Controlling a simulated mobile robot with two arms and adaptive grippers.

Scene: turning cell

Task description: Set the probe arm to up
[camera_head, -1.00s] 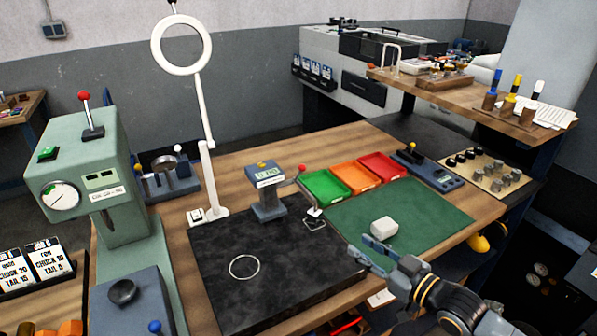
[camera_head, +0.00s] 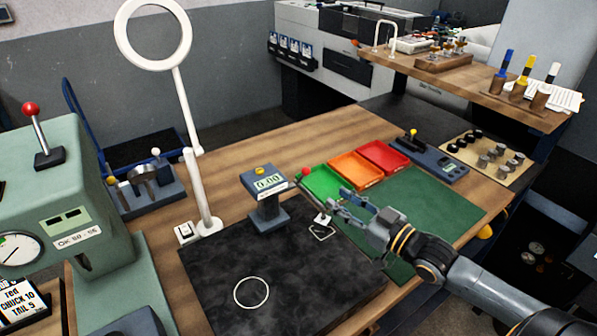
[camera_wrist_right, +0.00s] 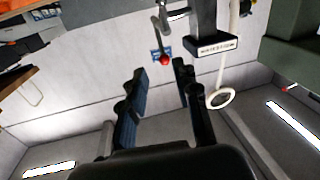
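The probe arm is a thin grey lever with a red ball knob (camera_head: 304,172), tilted up and left from a small white foot (camera_head: 322,218) beside the gauge with a 0.00 display (camera_head: 268,185). Its red knob (camera_wrist_right: 164,60) also shows in the right wrist view, beyond the fingertips and roughly between them. My right gripper (camera_head: 336,200) is open and empty, just right of the lever, with a visible gap to the knob. In the wrist view its two dark fingers (camera_wrist_right: 158,78) stand apart. My left gripper is not in view.
The gauge stands on a black slab (camera_head: 225,290) with a white ring (camera_head: 251,292). Green (camera_head: 322,183), orange (camera_head: 355,168) and red (camera_head: 383,157) trays lie behind my gripper. A ring lamp (camera_head: 205,190) stands left of the gauge. The green mat (camera_head: 440,215) is partly hidden by my arm.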

